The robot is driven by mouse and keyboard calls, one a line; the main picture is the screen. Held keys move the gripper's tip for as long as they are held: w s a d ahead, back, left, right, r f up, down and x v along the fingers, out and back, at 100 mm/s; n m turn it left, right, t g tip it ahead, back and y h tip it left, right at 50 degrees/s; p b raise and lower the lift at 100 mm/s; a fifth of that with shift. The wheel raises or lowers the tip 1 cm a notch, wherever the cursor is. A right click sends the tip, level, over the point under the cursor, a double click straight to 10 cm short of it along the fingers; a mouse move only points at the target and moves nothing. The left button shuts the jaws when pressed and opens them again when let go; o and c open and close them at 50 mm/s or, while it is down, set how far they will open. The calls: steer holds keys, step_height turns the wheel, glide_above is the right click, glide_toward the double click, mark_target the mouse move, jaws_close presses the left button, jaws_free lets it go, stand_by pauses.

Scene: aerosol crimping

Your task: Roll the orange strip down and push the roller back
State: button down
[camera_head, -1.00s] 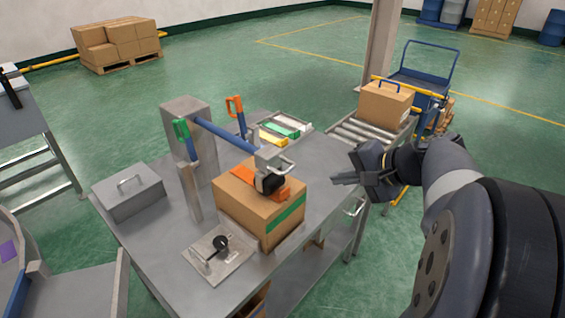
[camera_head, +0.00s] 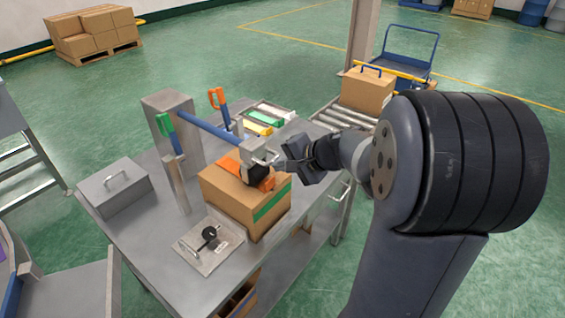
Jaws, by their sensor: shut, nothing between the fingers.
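A cardboard box (camera_head: 228,204) stands on the metal table with a green stripe on its side. The orange strip (camera_head: 229,164) lies across the box top, partly hidden under the roller. The black roller (camera_head: 257,173) sits on the strip at the end of a blue arm (camera_head: 208,132), with a grey head and a light metal handle (camera_head: 263,158). My gripper (camera_head: 284,164) is shut and empty, just right of the roller handle. I cannot tell whether it touches the handle.
An upright green-handled lever (camera_head: 166,134) and an orange-handled lever (camera_head: 219,105) stand near the post. A plate with a black knob (camera_head: 209,234) lies in front of the box; a grey lidded case (camera_head: 115,188) is left. A roller conveyor (camera_head: 338,120) stands behind.

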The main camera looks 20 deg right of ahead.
mark_target(208, 129)
steer(key=w+a+p, duration=0.1)
steer(key=w+a, duration=0.4)
steer(key=w, duration=0.2)
steer(key=w+a+p, duration=0.1)
steer(key=w+a, duration=0.4)
steer(key=w, duration=0.2)
steer(key=w+a+p, duration=0.1)
steer(key=w+a, duration=0.4)
steer(key=w, duration=0.2)
steer(key=shift+w+a, duration=0.1)
steer(key=shift+a, duration=0.15)
steer(key=shift+r, duration=0.1)
